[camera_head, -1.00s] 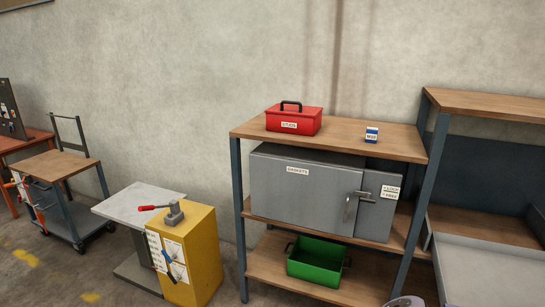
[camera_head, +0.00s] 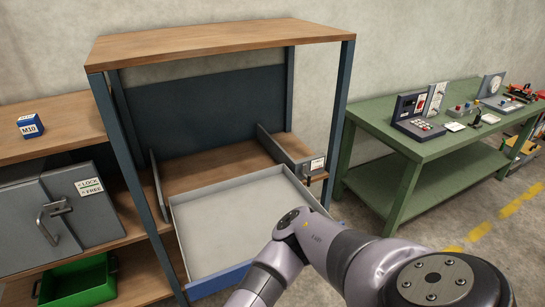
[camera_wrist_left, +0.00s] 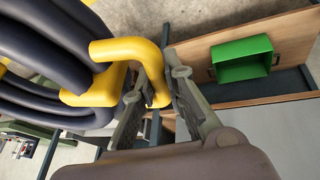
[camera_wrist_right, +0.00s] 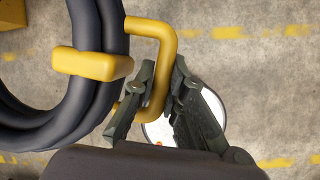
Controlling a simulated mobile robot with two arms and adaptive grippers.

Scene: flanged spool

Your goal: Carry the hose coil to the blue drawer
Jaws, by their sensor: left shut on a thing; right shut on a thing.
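The hose coil (camera_wrist_left: 50,55) is a thick dark hose in stacked loops with yellow handles. In the left wrist view my left gripper (camera_wrist_left: 157,82) is shut on one yellow handle (camera_wrist_left: 128,50). In the right wrist view the coil (camera_wrist_right: 100,95) shows at the left, and my right gripper (camera_wrist_right: 162,82) is shut on another yellow handle (camera_wrist_right: 150,28). The blue drawer (camera_head: 220,280) has a blue front and a grey inside. It is pulled out of the shelf and looks empty. My arm hides its right front corner. The head view shows neither gripper nor the coil.
The drawer's wooden shelf unit (camera_head: 215,40) has dark posts beside the opening. A grey cabinet (camera_head: 30,225), a green bin (camera_head: 78,283) and a blue M10 box (camera_head: 30,126) are at the left. A green workbench (camera_head: 450,140) stands at the right, with floor between.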

